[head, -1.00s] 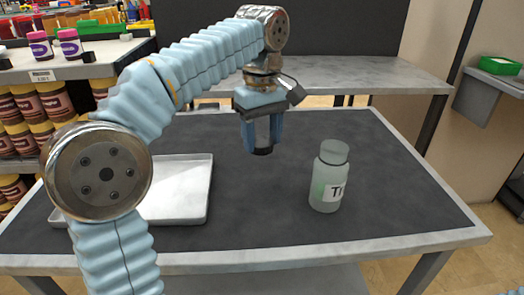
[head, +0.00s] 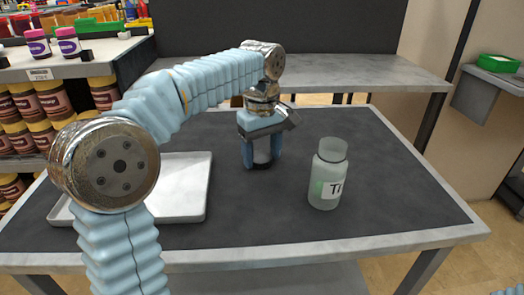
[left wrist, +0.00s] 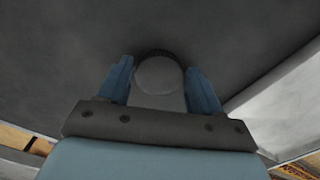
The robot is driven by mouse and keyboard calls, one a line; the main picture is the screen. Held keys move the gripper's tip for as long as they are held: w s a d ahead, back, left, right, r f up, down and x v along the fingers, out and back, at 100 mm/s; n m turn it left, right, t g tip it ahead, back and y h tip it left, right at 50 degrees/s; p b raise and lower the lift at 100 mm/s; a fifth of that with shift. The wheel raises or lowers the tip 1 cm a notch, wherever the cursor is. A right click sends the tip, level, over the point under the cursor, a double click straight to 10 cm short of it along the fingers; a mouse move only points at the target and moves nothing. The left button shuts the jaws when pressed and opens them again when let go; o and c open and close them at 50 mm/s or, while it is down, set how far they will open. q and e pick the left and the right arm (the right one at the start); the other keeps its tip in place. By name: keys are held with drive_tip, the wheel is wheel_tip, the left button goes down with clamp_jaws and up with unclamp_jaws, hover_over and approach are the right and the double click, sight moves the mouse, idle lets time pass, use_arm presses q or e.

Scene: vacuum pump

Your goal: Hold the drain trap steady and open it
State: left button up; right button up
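The drain trap appears to be the translucent, pale green jar (head: 326,184) whose white label starts with "Tr". It stands upright on the dark table mat, right of centre, and no lid shows on its neck. My left gripper (head: 262,160) points down left of the jar, apart from it. Its fingers (left wrist: 160,88) are on both sides of a small pale cylinder (head: 262,150) with a dark lower rim and appear closed on it. The cylinder's round end (left wrist: 158,76) shows in the left wrist view. It is low over the mat; I cannot tell whether it touches.
A white tray (head: 186,212) lies on the table's left part, beneath my left arm. The dark mat (head: 250,228) is bare in front of the gripper and around the jar. Shelves with brown jars (head: 50,97) stand at the left. A grey bench (head: 352,75) stands behind.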

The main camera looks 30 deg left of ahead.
sight(261, 158)
use_arm(q)
drive_tip(key=shift+o, duration=1)
wheel_tip(261, 158, up, 12)
drive_tip(key=shift+r, duration=0.15)
